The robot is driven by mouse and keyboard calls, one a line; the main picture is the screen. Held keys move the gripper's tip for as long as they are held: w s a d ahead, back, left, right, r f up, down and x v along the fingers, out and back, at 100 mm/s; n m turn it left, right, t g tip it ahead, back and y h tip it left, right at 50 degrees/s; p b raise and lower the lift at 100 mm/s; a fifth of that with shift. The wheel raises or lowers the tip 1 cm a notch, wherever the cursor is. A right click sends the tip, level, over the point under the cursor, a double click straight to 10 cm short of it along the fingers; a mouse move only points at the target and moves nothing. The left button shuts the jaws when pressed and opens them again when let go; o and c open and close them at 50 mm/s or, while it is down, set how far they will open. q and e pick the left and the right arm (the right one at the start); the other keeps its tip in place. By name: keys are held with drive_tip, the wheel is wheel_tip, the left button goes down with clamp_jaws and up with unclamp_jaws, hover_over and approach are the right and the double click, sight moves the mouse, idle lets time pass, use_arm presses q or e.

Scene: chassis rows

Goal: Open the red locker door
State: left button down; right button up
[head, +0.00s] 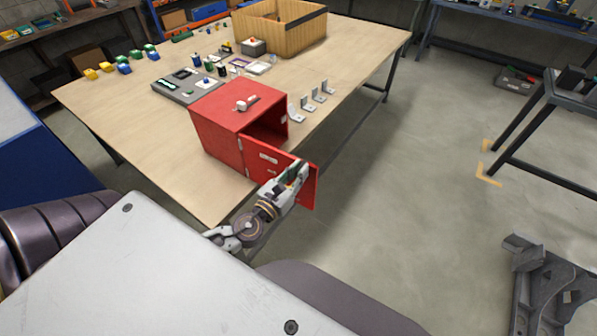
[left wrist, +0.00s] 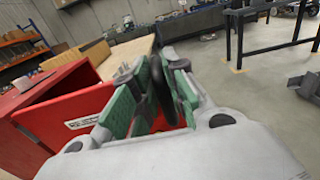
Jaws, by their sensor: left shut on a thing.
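The red locker (head: 222,128) stands on the near right edge of the wooden table. Its red door (head: 262,158) stands partly open, swung out past the table edge, with a dark gap behind it at the top. A pale label is on the door's face. My left gripper (head: 296,174) is at the door's free side, shut on the door's handle, which its fingers mostly hide. In the left wrist view the green finger pads (left wrist: 152,92) are close together in front of the door (left wrist: 65,115), and the locker (left wrist: 50,84) is at left. My right gripper is not in view.
A small grey-white item (head: 246,103) lies on the locker's top. Metal brackets (head: 312,101) stand beside it on the table (head: 340,62). A grey tray (head: 188,88) and a wooden bin (head: 285,24) are behind. The floor (head: 410,180) to the right is clear up to a grey metal part (head: 543,285).

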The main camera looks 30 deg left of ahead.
use_arm(q)
drive_tip(key=shift+s+d, duration=0.1)
idle(0.3)
drive_tip(key=c, duration=1.5)
unclamp_jaws()
drive_tip(key=shift+o, duration=0.2)
drive_tip(key=shift+s, duration=0.1)
drive_tip(key=s, duration=1.1)
drive_tip(key=shift+s+a, duration=0.3)
drive_tip(key=shift+a, duration=0.05)
drive_tip(key=shift+n, duration=0.3)
